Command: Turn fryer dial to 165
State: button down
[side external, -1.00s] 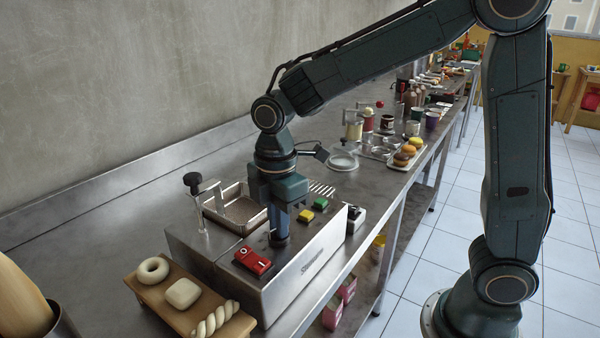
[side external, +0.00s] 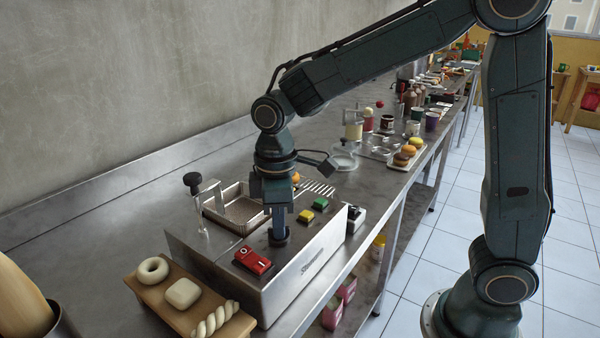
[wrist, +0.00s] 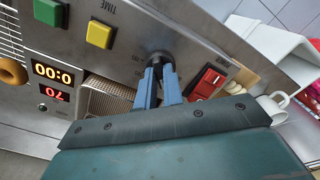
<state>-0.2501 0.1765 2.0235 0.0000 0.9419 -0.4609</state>
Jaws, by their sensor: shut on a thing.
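The fryer (side external: 305,262) is a steel box on the counter; its top panel also shows in the wrist view (wrist: 125,55). The black round fryer dial (wrist: 160,57) is on that panel, between the yellow button and the red switch. My gripper (wrist: 157,80) points down with its blue fingers shut on the dial; in the side view the gripper (side external: 279,228) mostly hides it. The dial's pointer and scale cannot be read. In the wrist view the panel appears upside down. A red display (wrist: 57,94) seems to show 70; an orange display (wrist: 53,74) shows zeros.
A red switch (side external: 253,260), a yellow button (side external: 306,216) and a green button (side external: 320,203) sit near the dial. A fry basket (side external: 240,210) is behind. A wooden board (side external: 160,300) with dough pieces stands at the left, a small black-and-white item (side external: 356,218) at the right.

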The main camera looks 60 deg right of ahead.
dwell(0.4)
jog(key=c, duration=1.5)
grip_release()
notch_tip(320, 180, up, 14)
jog(key=shift+f, duration=0.1)
jog(key=shift+s+d, duration=0.1)
jog(key=s+d+f+m+t, duration=0.1)
jog(key=s+d+m+t, duration=0.1)
jog(key=s, duration=0.3)
jog(key=s+d+f+m+t, duration=0.1)
jog(key=s+d+f+m, duration=0.1)
jog(key=s, duration=0.4)
jog(key=s+d+f+m+t, duration=0.2)
jog(key=s+d+m, duration=0.2)
jog(key=s, duration=0.2)
jog(key=shift+d+t, duration=0.3)
jog(key=shift+d, duration=0.1)
